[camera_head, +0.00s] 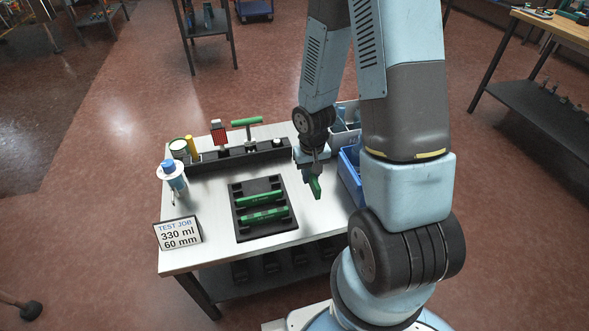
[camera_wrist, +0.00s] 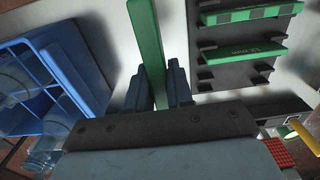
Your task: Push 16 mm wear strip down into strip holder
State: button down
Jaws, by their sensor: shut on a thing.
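My gripper (camera_head: 313,178) is shut on a green strip (camera_wrist: 149,45), held above the table to the right of the black strip holder (camera_head: 240,233). The held strip (camera_head: 316,189) hangs tilted, its free end away from the jaws. The strip holder (camera_wrist: 235,34) has several slots and carries two green strips lying across it. I cannot tell which strip is the 16 mm one.
A blue-capped bottle (camera_head: 173,177) and a job sign (camera_head: 180,234) stand at left. A blue crate (camera_wrist: 88,62) stands right of my gripper in the head view.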

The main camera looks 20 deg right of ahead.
jog(key=w+d+f, duration=0.1)
jog(key=w+f, duration=0.2)
jog(key=w, duration=0.1)
jog(key=w+d+f, duration=0.1)
jog(key=w+f, duration=0.2)
jog(key=w, duration=0.1)
jog(key=w+d+f, duration=0.1)
jog(key=w+f, duration=0.2)
jog(key=w, duration=0.1)
jog(key=shift+w+d, duration=0.2)
jog(key=shift+d, duration=0.05)
jog(key=shift+w+f, duration=0.15)
jog(key=shift+f, duration=0.15)
notch_tip(320, 180, down, 3)
jog(key=shift+w+f, duration=0.15)
jog(key=c, duration=1)
grip_release()
